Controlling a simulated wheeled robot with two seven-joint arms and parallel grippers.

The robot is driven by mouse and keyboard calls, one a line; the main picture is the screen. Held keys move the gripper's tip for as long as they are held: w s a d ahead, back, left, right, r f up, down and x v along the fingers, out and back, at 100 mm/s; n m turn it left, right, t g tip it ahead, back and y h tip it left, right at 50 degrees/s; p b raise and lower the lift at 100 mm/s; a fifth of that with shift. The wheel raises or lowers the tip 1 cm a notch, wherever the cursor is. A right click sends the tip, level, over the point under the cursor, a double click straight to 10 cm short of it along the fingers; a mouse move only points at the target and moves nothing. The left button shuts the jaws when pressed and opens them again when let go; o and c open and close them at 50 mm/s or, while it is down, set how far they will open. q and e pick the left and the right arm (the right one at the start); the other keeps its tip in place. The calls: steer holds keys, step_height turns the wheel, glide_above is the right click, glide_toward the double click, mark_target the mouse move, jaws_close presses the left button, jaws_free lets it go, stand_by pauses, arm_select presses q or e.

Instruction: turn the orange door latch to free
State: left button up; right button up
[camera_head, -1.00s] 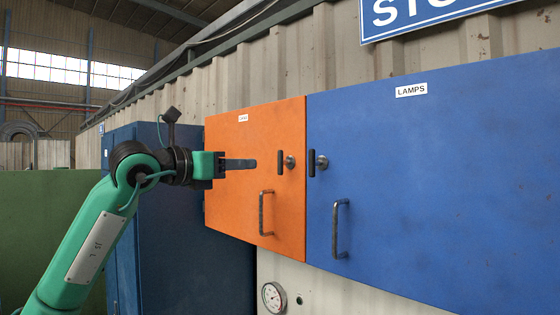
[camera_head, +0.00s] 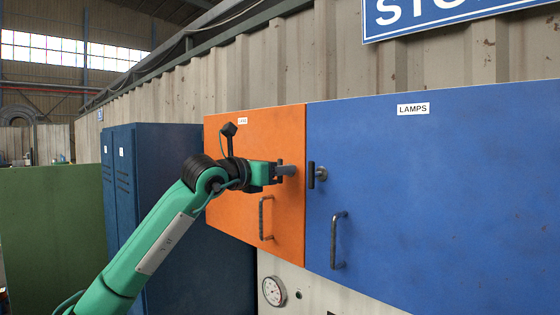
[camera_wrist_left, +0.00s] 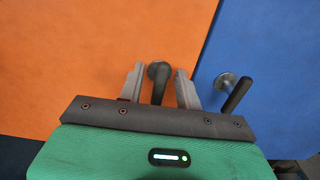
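The orange door (camera_head: 232,215) is closed beside a blue one. Its dark latch (camera_wrist_left: 158,80) shows in the left wrist view, its handle between my gripper's two fingers. My left gripper (camera_head: 286,171) is at the latch in the head view and hides most of it. In the left wrist view my left gripper (camera_wrist_left: 158,84) is open, with a gap on each side of the latch handle. My right gripper is not in view.
The blue door (camera_head: 430,190) labelled LAMPS has its own latch (camera_head: 316,174), close to the right of my gripper. Pull handles stand out on the orange door (camera_head: 262,218) and the blue door (camera_head: 335,240). A gauge (camera_head: 273,291) sits below. Dark blue lockers (camera_head: 170,160) stand left.

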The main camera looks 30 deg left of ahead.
arm_select(q)
steer(key=shift+w+d, duration=0.1)
steer(key=shift+w, duration=0.1)
jaws_close()
